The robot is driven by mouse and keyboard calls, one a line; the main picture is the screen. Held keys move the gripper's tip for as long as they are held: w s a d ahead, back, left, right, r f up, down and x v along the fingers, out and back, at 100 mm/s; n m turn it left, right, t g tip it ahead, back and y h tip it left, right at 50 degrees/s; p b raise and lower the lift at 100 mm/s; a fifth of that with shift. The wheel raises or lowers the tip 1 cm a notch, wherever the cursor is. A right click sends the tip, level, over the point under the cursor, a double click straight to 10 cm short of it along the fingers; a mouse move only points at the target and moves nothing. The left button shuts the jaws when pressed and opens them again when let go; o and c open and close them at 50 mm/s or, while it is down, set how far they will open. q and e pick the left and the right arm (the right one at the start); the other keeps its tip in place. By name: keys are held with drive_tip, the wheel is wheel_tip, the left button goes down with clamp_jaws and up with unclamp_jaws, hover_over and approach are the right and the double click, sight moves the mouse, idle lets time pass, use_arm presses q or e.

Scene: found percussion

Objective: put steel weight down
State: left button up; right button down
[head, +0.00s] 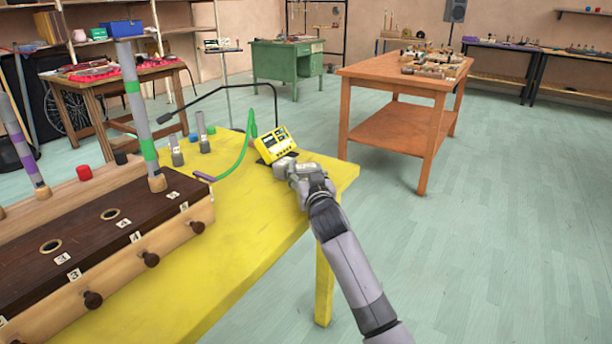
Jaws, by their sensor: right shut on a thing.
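My right gripper (287,167) is at the right end of the yellow table (240,240), just in front of the yellow device. It is shut on a small grey thing, which I take to be the steel weight; the fingers mostly hide it. I cannot tell whether the thing touches the table. Two grey metal pieces with upright stems, one (176,152) left of the other (203,138), stand toward the back of the yellow table. My left gripper is not in view.
A yellow device (276,143) with a dark screen and a green curved strap (240,152) are close to my gripper. A dark wooden box (100,232) with pegs and upright tubes fills the table's left. The yellow surface in front of my gripper is clear.

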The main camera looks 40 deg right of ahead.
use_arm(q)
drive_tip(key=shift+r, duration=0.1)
use_arm(e)
drive_tip(key=shift+r, duration=0.1)
drive_tip(key=c, duration=0.7)
unclamp_jaws()
drive_tip(key=shift+s+a, duration=0.15)
drive_tip(key=shift+s, duration=0.1)
use_arm(q)
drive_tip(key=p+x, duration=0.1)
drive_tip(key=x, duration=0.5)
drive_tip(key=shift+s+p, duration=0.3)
drive_tip(key=shift+p, duration=0.05)
use_arm(e)
drive_tip(key=v, duration=1.1)
drive_tip(key=shift+s, duration=0.3)
drive_tip(key=shift+a, duration=0.1)
